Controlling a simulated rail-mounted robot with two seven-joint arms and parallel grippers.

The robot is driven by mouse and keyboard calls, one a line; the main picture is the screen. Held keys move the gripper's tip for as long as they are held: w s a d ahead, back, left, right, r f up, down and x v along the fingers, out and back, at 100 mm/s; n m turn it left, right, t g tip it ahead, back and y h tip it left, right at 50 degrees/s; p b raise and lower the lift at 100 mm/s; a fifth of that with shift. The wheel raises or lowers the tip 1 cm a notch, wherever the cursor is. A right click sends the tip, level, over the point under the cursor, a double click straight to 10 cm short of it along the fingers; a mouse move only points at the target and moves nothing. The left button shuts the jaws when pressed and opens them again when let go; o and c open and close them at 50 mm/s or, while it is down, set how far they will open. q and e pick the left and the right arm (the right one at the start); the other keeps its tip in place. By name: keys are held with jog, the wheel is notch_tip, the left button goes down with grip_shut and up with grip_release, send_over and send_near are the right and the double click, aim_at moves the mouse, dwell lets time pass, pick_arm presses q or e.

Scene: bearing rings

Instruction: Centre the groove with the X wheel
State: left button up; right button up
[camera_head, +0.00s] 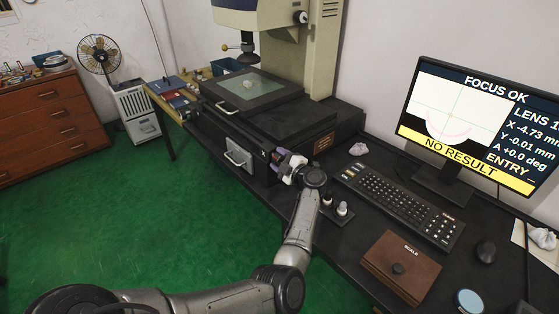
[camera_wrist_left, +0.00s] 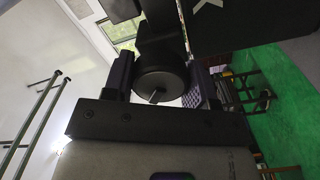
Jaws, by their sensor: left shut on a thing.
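My left gripper (camera_head: 284,166) is at the front of the measuring machine, shut on the X wheel. In the left wrist view the dark round X wheel (camera_wrist_left: 161,82) sits between the two fingers of the left gripper (camera_wrist_left: 160,78). In the head view the wheel is mostly hidden by the gripper. A small pale ring (camera_head: 247,84) lies on the glass stage (camera_head: 262,91). The monitor (camera_head: 450,117) shows a pinkish arc, the groove (camera_head: 447,130), below crossed lines. It reads FOCUS OK, LENS 1, X -4.73 mm, Y -0.01 mm, A +0.0, and NO RESULT. My right gripper is not in view.
A keyboard (camera_head: 400,203), a brown SCALE box (camera_head: 401,268) and a mouse (camera_head: 486,250) lie on the black bench. Small bottles (camera_head: 342,209) stand close to my left wrist. Green floor is open at left.

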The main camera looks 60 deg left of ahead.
pick_arm(q)
jog(key=shift+n, duration=0.4)
jog(key=o, duration=0.9)
jog(key=shift+o, duration=0.2)
jog(key=shift+w+d, duration=0.1)
jog(key=shift+d, duration=0.5)
jog(key=w+d+p, duration=0.2)
jog(key=d, duration=1)
jog(key=shift+d, duration=0.3)
